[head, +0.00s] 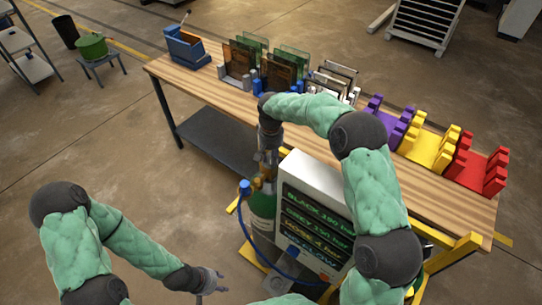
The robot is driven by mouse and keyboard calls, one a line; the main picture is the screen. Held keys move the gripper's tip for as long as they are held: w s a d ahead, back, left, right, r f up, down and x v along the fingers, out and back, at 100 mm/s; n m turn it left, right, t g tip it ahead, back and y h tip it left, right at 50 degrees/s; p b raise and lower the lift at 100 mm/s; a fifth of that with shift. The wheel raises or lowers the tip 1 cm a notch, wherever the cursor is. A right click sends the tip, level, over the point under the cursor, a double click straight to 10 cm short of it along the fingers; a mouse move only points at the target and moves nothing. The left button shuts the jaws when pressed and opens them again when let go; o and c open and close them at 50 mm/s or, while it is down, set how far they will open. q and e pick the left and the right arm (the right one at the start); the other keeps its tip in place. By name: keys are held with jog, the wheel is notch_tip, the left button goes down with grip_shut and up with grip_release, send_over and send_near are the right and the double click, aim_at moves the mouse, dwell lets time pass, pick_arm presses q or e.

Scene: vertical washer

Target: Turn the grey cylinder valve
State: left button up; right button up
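A green gas cylinder (262,204) stands at the left side of a white panel, with a blue fitting (245,187) and blue hose beside its top. The panel (309,227) lists colours with pressures in bar on dark strips; one line seems to read grey. My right gripper (266,167) points down just over the cylinder top and hides much of the valve there. I cannot tell whether it touches the valve or how far its fingers are closed. No clearly grey cylinder can be made out. My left gripper (223,281) is low at the front, open, empty and apart from the cylinders.
A wooden workbench (210,88) runs behind the panel, holding a blue box (186,48), racks of plates (270,65), and purple, yellow (428,150) and red (475,172) holders. Yellow frame bars (455,251) flank the panel.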

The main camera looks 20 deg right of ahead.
aim_at(271, 158)
dwell(0.3)
notch_tip(271, 158, up, 12)
dwell(0.6)
jog(key=shift+f, duration=0.1)
dwell(0.3)
